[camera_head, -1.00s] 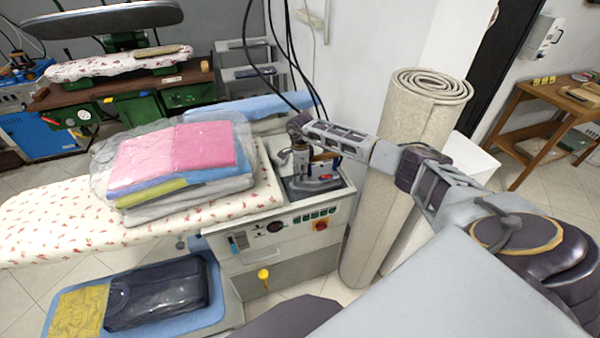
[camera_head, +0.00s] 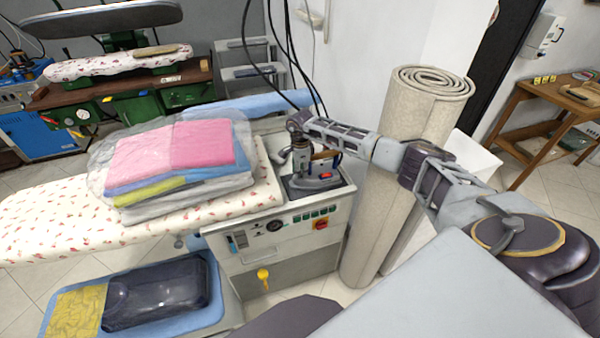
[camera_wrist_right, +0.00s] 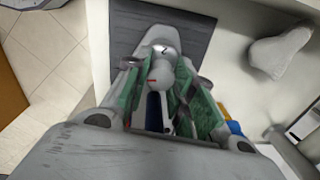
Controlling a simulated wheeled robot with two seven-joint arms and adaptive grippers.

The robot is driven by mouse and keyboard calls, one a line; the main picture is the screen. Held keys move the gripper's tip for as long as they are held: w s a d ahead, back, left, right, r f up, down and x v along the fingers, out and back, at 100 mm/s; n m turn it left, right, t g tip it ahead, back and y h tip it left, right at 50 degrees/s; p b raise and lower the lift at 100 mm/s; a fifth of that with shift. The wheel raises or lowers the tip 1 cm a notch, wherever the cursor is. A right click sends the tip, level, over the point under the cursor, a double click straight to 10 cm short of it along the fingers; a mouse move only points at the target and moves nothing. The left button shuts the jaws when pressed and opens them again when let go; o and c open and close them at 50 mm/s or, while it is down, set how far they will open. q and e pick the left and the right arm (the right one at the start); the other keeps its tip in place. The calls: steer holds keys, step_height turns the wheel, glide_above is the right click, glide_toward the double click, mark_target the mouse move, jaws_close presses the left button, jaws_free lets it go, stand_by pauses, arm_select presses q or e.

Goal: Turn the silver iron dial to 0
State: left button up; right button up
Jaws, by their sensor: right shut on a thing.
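The iron (camera_head: 322,183) rests on a dark pad in the top of the white press cabinet, with a small red part showing on it. In the right wrist view its silver dial (camera_wrist_right: 163,72), with a dark marking and a short red mark near it, sits between the green-padded fingers. My right gripper (camera_head: 301,172) reaches down over the iron from above. In the right wrist view my right gripper (camera_wrist_right: 163,68) is shut on the dial. The dial's full scale is hidden, so I cannot read its setting. My left gripper is not in view.
Wrapped folded clothes (camera_head: 180,165) lie on the floral ironing board (camera_head: 60,225) to the left. The cabinet (camera_head: 285,245) has gauges and buttons on its front. A rolled rug (camera_head: 410,120) stands close behind my right arm. Dark cables hang above the iron.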

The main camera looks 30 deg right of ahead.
steer(key=shift+f+n+b, duration=0.15)
steer(key=shift+n+b, duration=1.1)
steer(key=shift+n, duration=0.15)
steer(key=shift+a+n+b, duration=0.1)
steer(key=shift+n+b, duration=0.5)
steer(key=shift+n, duration=0.3)
steer(key=o, duration=1.1)
steer(key=shift+c, duration=0.2)
steer(key=shift+r, duration=0.2)
step_height(320, 180, up, 12)
steer(key=shift+s, duration=0.3)
steer(key=shift+f, duration=0.1)
